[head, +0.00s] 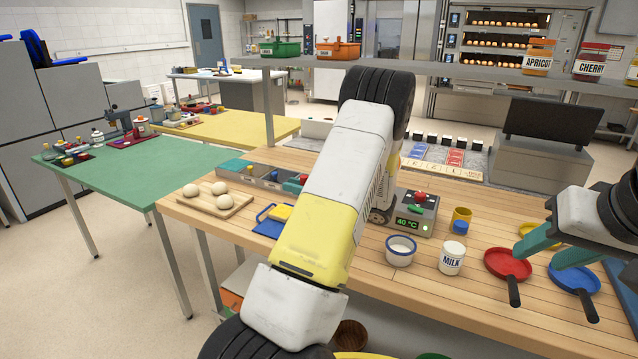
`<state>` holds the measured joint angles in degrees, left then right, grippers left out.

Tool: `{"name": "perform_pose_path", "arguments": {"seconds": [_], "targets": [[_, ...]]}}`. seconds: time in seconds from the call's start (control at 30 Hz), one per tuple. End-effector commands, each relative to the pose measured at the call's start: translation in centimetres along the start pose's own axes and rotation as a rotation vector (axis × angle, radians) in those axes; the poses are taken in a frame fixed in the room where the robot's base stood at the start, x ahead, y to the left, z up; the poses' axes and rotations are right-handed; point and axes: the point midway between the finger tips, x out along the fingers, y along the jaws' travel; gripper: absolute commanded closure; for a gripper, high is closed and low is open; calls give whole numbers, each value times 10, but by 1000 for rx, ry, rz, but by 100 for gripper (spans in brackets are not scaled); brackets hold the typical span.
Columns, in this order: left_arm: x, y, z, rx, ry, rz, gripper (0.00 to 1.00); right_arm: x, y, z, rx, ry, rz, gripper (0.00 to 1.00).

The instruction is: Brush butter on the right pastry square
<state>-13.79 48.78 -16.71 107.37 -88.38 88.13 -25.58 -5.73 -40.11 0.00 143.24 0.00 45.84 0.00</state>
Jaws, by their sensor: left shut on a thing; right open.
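My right gripper (537,257) is at the right, its two teal fingers spread apart and empty above the red and blue pans. My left arm crosses the middle of the head view, close to the camera, and its gripper is not visible. I cannot see a brush or make out any pastry square. A white bowl with a blue rim (400,251) stands upright right of my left arm; its contents look pale. A yellow block (281,212) lies on a blue tray (267,229) at the arm's left edge. The arm hides the middle of the wooden table.
A red pan (507,264) and a blue pan (574,278) lie under my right gripper. A milk jar (452,258) and a 40 °C device (412,221) stand on the wooden table (440,300). Dough balls sit on a board (236,205). A shelf (470,71) spans the back.

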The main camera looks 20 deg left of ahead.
Motion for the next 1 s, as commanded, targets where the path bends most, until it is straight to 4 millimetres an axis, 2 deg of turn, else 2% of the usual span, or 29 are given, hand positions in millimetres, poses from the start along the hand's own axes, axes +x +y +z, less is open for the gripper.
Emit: {"name": "perform_pose_path", "arguments": {"seconds": [0.23,1.0], "targets": [[-4,0,0,-1,0,-1,100,0,0,0,0,0,0,58],[-49,2,1,-1,0,-1,100,0,0,0,0,0,0,58]]}}
